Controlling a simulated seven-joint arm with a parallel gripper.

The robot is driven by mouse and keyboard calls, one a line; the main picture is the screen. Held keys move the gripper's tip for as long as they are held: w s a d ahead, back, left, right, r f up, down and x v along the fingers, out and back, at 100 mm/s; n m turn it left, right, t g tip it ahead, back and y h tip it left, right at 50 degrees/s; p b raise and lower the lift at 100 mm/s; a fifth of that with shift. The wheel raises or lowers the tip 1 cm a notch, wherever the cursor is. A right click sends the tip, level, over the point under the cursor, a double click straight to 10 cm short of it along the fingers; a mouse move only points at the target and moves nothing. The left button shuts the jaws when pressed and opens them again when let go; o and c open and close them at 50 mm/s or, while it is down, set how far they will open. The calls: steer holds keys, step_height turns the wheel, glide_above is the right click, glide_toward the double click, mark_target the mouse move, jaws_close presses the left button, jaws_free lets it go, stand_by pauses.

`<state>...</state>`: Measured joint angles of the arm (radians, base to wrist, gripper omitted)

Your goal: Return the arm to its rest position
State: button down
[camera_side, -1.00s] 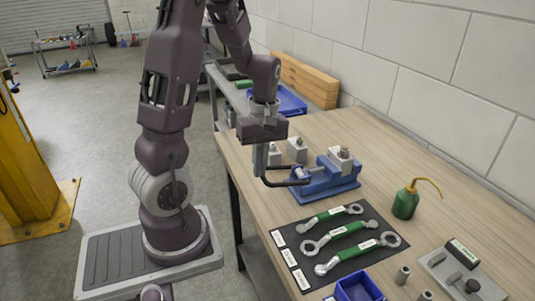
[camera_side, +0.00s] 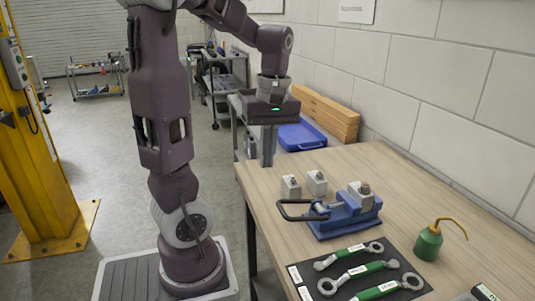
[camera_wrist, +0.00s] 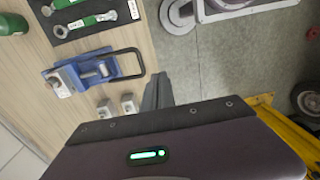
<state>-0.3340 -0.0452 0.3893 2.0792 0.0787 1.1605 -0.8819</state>
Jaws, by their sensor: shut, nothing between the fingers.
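My arm is bent over the bench, with the wrist pointing down. My gripper (camera_side: 268,163) is shut and empty, its fingers together, above the left edge of the wooden bench (camera_side: 400,185). It is apart from the blue vise (camera_side: 345,215), which stands to its right and nearer the camera with its black handle loop toward the left. In the wrist view the closed fingers (camera_wrist: 158,92) show beside the bench edge, and the vise (camera_wrist: 85,72) lies to their left.
Two small grey blocks (camera_side: 304,186) stand behind the vise. Green-handled wrenches (camera_side: 358,270) lie on a dark mat, and a green oil can (camera_side: 429,242) stands at right. A yellow post (camera_side: 40,140) stands left.

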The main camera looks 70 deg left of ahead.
steer(key=s+d+r+m+t, duration=0.1)
steer(key=s+d+m+t, duration=0.1)
steer(key=d+m, duration=0.6)
steer(key=s+d+r+m+t, duration=0.1)
steer(key=d+m+t, duration=0.3)
steer(key=d+m, duration=0.5)
steer(key=shift+s+d+r+m, duration=0.3)
steer(key=shift+s+m, duration=0.2)
steer(key=shift+s, duration=0.2)
